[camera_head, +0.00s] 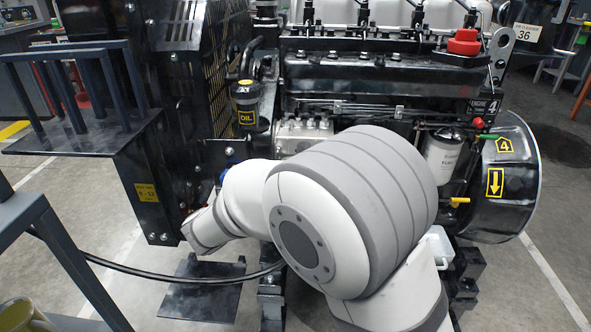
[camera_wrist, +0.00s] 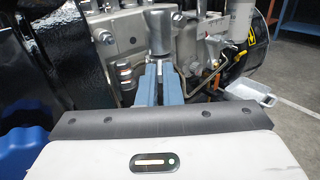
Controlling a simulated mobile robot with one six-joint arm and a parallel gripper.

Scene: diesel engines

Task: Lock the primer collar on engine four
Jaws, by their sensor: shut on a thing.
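In the head view my own arm hides the gripper and the cylinder.
A white filter (camera_head: 443,157) and a yellow handle (camera_head: 459,200) are right of my arm. A small white tray (camera_wrist: 250,93) sits low at the right. A ribbed metal fitting (camera_wrist: 125,75) is close left of the fingers. A grey frame (camera_head: 75,140) stands at the left.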

